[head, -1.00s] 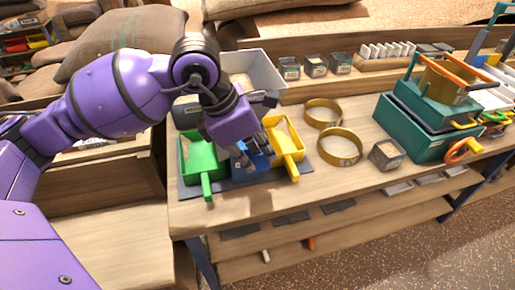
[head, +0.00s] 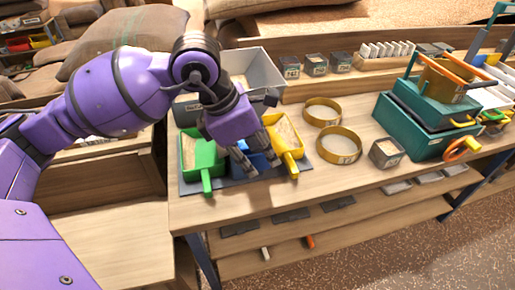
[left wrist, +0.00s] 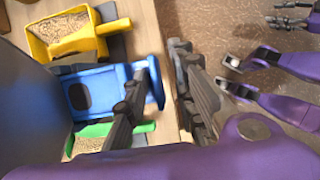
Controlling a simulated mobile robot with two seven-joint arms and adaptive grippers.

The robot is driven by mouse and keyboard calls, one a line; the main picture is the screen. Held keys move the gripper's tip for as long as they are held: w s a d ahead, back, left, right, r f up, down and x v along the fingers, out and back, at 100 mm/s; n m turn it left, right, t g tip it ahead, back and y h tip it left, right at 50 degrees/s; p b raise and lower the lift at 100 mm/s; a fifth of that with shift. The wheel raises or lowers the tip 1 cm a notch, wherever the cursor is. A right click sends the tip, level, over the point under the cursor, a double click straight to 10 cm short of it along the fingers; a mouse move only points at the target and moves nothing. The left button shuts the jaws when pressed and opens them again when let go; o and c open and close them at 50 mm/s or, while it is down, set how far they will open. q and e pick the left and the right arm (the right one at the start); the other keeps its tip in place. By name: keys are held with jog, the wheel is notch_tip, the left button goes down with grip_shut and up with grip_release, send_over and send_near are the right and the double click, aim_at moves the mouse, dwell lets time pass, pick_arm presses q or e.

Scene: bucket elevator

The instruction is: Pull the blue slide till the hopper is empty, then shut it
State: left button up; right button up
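The blue slide (head: 257,161) is between a green scoop and a yellow scoop, partly hidden by my left gripper (head: 243,160). In the left wrist view the blue slide (left wrist: 98,82) has a dark opening and a raised bar at its right end. My left gripper (left wrist: 160,95) is open there, one finger on each side of the bar, with a gap to the right finger. The grey hopper (head: 262,75) stands behind; its contents are hidden. My right gripper (left wrist: 288,13) appears at the top right of the left wrist view, open and empty.
The green scoop (head: 205,170) and yellow scoop (head: 290,150) flank the slide closely and hold grain. Two brass rings (head: 322,112) and a small grain box (head: 386,152) are to the right. Teal boxes (head: 420,120) stand further right.

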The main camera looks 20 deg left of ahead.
pick_arm(q)
jog(key=v, duration=1.1)
jog(key=shift+s+r, duration=0.2)
jog(key=shift+r, duration=0.1)
jog(key=shift+a, duration=0.1)
